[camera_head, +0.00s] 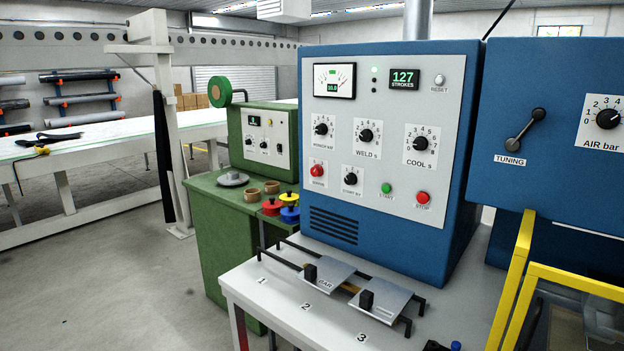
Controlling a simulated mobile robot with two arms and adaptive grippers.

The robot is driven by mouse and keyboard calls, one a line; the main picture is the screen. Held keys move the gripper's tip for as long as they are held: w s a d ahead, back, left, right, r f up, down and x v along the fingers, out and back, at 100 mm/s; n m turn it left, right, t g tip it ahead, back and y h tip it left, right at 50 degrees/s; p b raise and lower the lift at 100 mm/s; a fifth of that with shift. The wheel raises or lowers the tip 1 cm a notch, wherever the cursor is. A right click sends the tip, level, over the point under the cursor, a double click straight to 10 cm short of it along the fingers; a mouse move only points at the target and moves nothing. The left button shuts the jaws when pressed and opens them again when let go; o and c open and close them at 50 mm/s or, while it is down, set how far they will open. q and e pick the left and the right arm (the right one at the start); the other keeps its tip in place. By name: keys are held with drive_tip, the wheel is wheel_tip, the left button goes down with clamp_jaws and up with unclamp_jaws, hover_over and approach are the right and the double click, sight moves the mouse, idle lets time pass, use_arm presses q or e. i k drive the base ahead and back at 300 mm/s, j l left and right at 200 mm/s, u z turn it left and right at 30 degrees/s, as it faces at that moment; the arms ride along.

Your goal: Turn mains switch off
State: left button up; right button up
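The mains switch, a red rotary knob (318,170) on a small white plate, sits at the lower left of the grey front panel (449,120) of the blue welder cabinet (400,53). Its label below is small and blurred, and the knob's exact pointing direction is hard to tell. The green stroke display (404,78) is lit and reads 127. Neither of my grippers is in view, and nothing covers the knob.
Beside the knob are a black dial (350,179), a green start button (386,188) and a red stop button (423,197). A white table (262,310) with metal plates on rails stands in front. A yellow guard frame (515,280) is at right, a green cabinet (222,225) at left.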

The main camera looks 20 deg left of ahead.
sight(317, 170)
drive_tip(key=i+j, duration=0.1)
drive_tip(key=j, duration=0.45)
drive_tip(key=i+j, duration=0.1)
drive_tip(key=j, duration=0.4)
drive_tip(key=i+j, duration=0.15)
drive_tip(key=j, duration=0.4)
drive_tip(key=i+j, duration=0.1)
drive_tip(key=j, duration=0.4)
